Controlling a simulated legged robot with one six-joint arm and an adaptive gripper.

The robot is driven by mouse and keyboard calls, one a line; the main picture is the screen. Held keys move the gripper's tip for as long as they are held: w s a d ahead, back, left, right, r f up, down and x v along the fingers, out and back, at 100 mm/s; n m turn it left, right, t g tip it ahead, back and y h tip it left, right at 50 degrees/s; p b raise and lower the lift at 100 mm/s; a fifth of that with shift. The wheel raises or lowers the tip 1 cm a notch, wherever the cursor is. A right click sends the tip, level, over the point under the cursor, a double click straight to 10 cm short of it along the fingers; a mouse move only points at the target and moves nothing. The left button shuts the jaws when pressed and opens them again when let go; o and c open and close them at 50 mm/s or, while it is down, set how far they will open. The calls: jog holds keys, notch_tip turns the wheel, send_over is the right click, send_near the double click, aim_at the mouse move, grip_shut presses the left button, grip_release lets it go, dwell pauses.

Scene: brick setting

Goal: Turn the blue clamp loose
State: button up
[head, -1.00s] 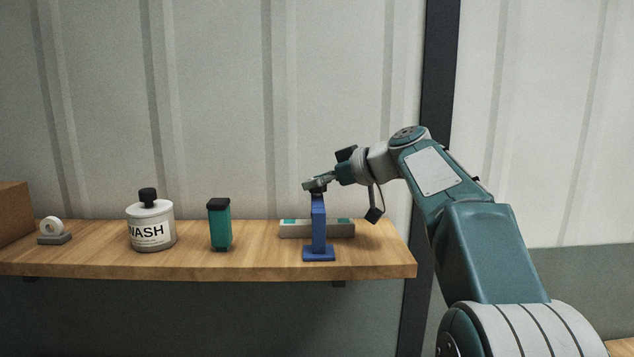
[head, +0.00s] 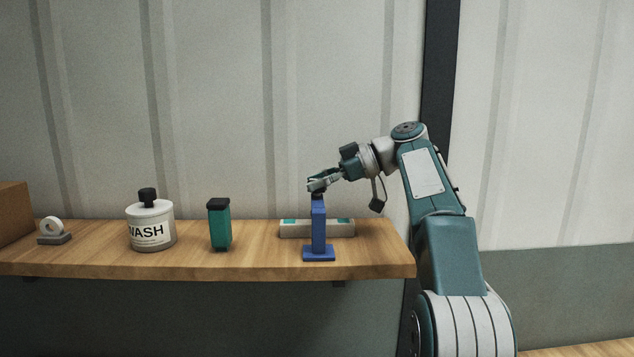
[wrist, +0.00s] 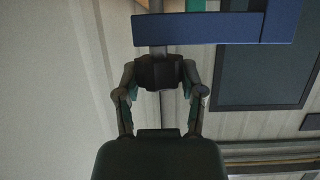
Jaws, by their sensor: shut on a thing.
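The blue clamp (head: 318,225) stands upright on the wooden shelf in the head view, with its foot flat on the board. A dark knob (wrist: 158,72) sits at its end on a thin shaft. The blue body (wrist: 210,29) crosses the top of the wrist view. My gripper (head: 317,186) reaches in from the right at the clamp's top. In the wrist view its two fingers (wrist: 159,78) are shut on the sides of the knob. In the head view the fingers partly hide the knob.
A grey bar with teal patches (head: 343,229) lies right behind the clamp. To the left on the shelf (head: 275,262) stand a teal container (head: 220,226), a WASH bottle (head: 151,226), a white roll on a grey base (head: 53,231) and a brown box (head: 14,213). The corrugated wall is behind.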

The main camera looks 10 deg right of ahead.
jog(key=shift+w+f+n+g, duration=0.1)
jog(key=shift+f+n+g, duration=0.2)
jog(key=shift+n+g, duration=0.35)
dwell(0.5)
jog(key=o, duration=1.2)
jog(key=shift+c, duration=0.2)
jog(key=shift+r, duration=0.1)
jog(key=shift+r+m+t, duration=0.15)
jog(key=shift+m+t, duration=0.3)
jog(key=shift+m+t, duration=0.3)
